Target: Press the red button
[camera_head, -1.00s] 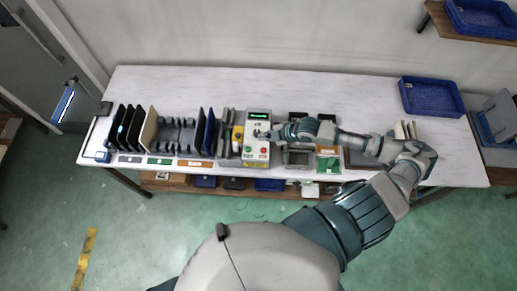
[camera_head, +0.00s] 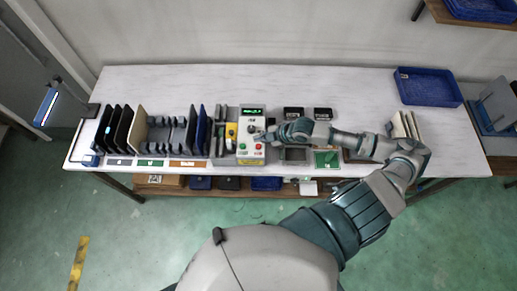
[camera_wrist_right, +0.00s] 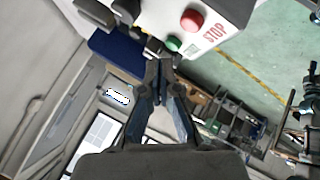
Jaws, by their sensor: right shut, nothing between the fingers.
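The red button (camera_head: 257,146) is on the front right of a white control box (camera_head: 251,157), beside a green button (camera_head: 243,147). In the right wrist view the red button (camera_wrist_right: 192,20) is a round cap next to the word STOP, with the green button (camera_wrist_right: 173,43) beside it. My right gripper (camera_head: 259,136) reaches in from the right over the box, just behind the red button in the picture. Its shut, empty fingers (camera_wrist_right: 158,65) show below the buttons in the wrist view, apart from the red cap. My left gripper is out of view.
A rack of dark upright panels (camera_head: 117,126) stands left of the box. A yellow part (camera_head: 231,131) is close to the box's left side. A blue tray (camera_head: 428,88) lies at the back right. The table's back strip is clear.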

